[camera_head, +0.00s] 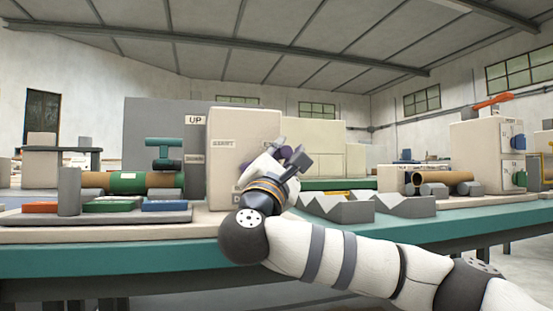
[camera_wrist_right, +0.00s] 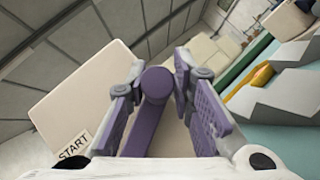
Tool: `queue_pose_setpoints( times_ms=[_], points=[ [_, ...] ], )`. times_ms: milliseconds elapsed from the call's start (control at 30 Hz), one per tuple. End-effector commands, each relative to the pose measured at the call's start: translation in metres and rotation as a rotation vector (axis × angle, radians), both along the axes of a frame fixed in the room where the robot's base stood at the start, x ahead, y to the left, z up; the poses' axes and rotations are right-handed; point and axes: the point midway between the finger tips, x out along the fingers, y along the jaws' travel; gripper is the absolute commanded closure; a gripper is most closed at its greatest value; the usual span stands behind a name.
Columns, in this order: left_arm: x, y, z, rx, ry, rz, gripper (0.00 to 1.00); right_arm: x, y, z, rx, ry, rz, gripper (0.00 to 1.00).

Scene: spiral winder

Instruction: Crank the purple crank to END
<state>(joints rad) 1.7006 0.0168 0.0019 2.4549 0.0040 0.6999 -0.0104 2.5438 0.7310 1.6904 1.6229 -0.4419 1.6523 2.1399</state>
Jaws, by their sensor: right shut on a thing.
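The purple crank (camera_wrist_right: 145,130) is on the face of a cream box (camera_head: 225,165); its round knob (camera_wrist_right: 157,82) sits between the fingers of my right gripper (camera_wrist_right: 160,75). The right gripper (camera_head: 292,158) is shut on this knob, in front of the box's right side in the head view. Most of the crank is hidden there by my gripper and wrist. A START label (camera_head: 223,143) is high on the box, and it also shows in the right wrist view (camera_wrist_right: 74,146). A lower label on the box is mostly covered by my wrist. My left gripper is not in view.
UP (camera_head: 195,120) and DOWN (camera_head: 194,158) labels are on a grey post left of the box. A brown and green roll (camera_head: 128,182) lies further left. Grey notched blocks (camera_head: 335,209) stand right of my wrist on the teal-edged bench (camera_head: 120,262).

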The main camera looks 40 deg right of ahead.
Motion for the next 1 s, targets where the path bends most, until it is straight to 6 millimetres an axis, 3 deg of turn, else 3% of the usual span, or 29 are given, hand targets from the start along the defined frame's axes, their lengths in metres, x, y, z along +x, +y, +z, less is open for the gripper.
queue_pose_setpoints(
  times_ms=[733,767,833,1000],
  points=[
    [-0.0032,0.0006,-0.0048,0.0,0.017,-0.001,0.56,-0.0001,-0.0004,-0.0045,0.076,-0.027,0.008,1.0],
    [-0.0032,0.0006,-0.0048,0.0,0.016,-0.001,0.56,0.0,-0.0005,-0.0044,0.076,-0.027,0.008,0.76],
    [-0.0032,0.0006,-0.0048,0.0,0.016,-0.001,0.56,-0.0002,-0.0008,-0.0044,0.076,-0.026,0.007,0.6],
    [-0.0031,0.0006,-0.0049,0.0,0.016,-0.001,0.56,-0.0004,-0.0017,-0.0046,0.077,-0.025,0.003,0.6]
  ],
)
